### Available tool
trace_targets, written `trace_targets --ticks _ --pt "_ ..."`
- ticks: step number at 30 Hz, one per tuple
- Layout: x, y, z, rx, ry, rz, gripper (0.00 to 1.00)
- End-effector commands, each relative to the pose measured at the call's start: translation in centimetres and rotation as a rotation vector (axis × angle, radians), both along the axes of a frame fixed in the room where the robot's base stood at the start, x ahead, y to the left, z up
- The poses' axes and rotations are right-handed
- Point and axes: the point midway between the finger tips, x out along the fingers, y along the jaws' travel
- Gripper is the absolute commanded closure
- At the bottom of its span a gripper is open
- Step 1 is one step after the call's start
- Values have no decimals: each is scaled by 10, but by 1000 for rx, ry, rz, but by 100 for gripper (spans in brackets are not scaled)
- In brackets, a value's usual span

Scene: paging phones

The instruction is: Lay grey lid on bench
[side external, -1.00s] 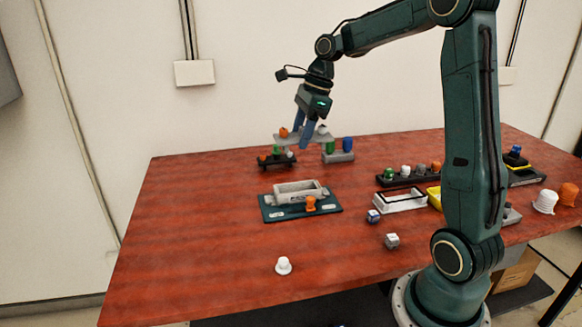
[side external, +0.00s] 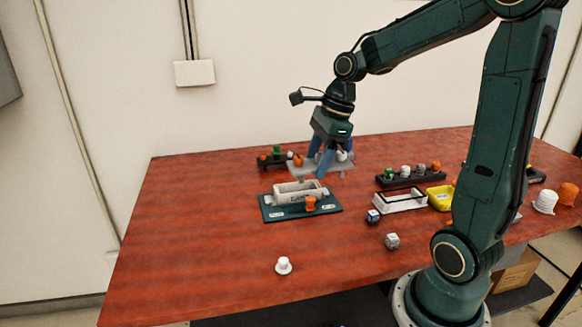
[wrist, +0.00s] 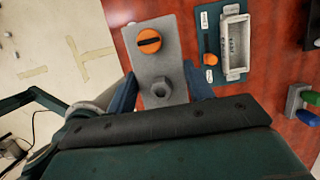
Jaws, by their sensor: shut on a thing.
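The grey lid (side external: 333,171) is a flat plate bearing an orange slotted knob (wrist: 149,41) and a grey hex nut (wrist: 161,89). My gripper (side external: 320,168) is shut on it, one blue finger at each side in the wrist view (wrist: 160,82). The lid hangs roughly level above the red bench (side external: 190,225), behind and right of an open grey box (side external: 298,194). The box stands on a teal base (side external: 275,212) beside an orange knob (side external: 311,203). It also shows at upper right in the wrist view (wrist: 235,48).
A black rack (side external: 425,180) with several knobs, a white frame (side external: 400,203), a yellow tray (side external: 440,195) and two small cubes (side external: 391,241) are to the right. A white knob (side external: 283,266) stands in front. The bench's left part is clear.

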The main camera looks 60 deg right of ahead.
Motion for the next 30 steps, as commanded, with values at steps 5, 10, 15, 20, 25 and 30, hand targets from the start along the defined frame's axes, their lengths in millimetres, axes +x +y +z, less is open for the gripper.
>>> trace_targets --ticks 5,10,15,20,25,30 --pt "-1 1 -23 2 5 0 98" --pt "-1 1 -54 3 7 1 98" --pt "-1 1 -86 2 6 2 98" --pt "-1 1 -114 1 6 1 98" --pt "-1 0 -139 1 5 1 98" --pt "0 0 -153 1 3 1 98"
